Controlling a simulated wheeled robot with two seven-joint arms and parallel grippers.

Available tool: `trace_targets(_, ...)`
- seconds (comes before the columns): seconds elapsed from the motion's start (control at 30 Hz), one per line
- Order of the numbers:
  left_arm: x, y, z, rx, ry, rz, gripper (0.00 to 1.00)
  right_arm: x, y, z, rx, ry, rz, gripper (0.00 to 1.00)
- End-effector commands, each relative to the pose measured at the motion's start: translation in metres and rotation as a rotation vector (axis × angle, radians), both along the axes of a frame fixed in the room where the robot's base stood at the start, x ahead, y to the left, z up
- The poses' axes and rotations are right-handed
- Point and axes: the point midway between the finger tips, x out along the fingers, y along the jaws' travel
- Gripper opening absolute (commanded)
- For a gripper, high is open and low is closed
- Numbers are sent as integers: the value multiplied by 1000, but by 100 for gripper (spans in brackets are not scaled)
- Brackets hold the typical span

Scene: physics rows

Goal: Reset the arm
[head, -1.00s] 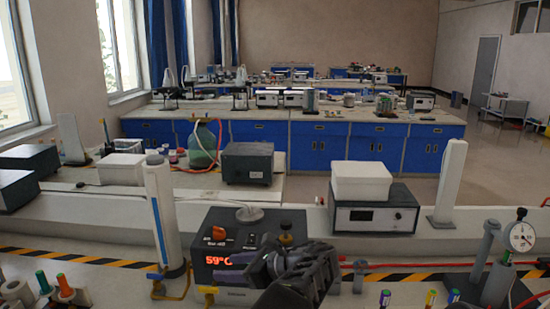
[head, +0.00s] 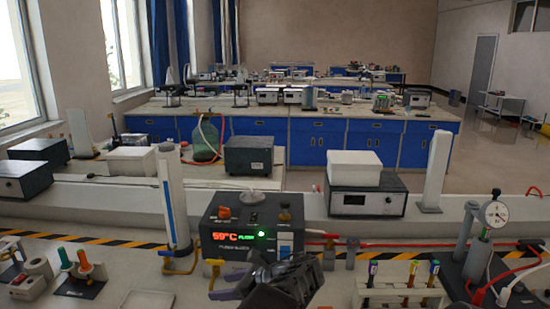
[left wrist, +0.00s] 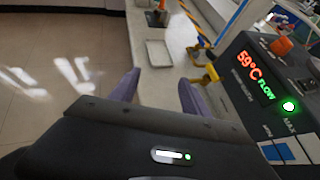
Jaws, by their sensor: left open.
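My left gripper (head: 232,284) is low in the middle of the head view, in front of a dark heater box (head: 245,232). The box shows a red "59°C", the green word FLOW and a lit green light. In the left wrist view my left gripper's purple fingers (left wrist: 157,88) are spread apart with nothing between them. The heater box (left wrist: 255,60) stands to the right of the fingers there, apart from them. The right gripper does not show in either view.
A white column (head: 172,205) and yellow valve fittings stand left of the box. A vial rack (head: 400,292) and a dial gauge stand (head: 485,235) are at the right. A small white tray (left wrist: 158,53) lies beyond the fingers.

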Motion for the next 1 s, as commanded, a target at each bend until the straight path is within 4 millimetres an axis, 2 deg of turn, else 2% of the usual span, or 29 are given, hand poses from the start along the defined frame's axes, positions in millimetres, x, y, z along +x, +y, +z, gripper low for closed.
trace_targets(0.27, -19, 23, -92, -192, 51, 71, 55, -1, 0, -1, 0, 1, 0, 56)
trace_targets(0.37, -37, 30, -138, -301, 70, 126, 55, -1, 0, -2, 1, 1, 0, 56)
trace_targets(0.47, -69, 36, -198, -454, 89, 228, 55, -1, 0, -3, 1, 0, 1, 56)
trace_targets(0.5, -87, 37, -224, -530, 92, 288, 55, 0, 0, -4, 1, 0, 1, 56)
trace_targets(0.57, -119, 35, -263, -653, 92, 401, 55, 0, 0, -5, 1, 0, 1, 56)
trace_targets(0.6, -143, 31, -287, -736, 88, 490, 55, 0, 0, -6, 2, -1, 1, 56)
trace_targets(0.67, -181, 21, -318, -863, 69, 648, 55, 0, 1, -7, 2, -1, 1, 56)
trace_targets(0.73, -229, 5, -347, -1006, 28, 879, 55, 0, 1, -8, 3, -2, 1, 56)
trace_targets(0.8, -278, -16, -365, -1133, -45, 1162, 55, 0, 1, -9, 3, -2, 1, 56)
trace_targets(0.9, -331, -38, -368, -1236, -184, 1552, 55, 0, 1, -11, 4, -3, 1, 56)
trace_targets(1.0, -363, -47, -362, -1259, -320, 1841, 55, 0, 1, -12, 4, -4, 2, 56)
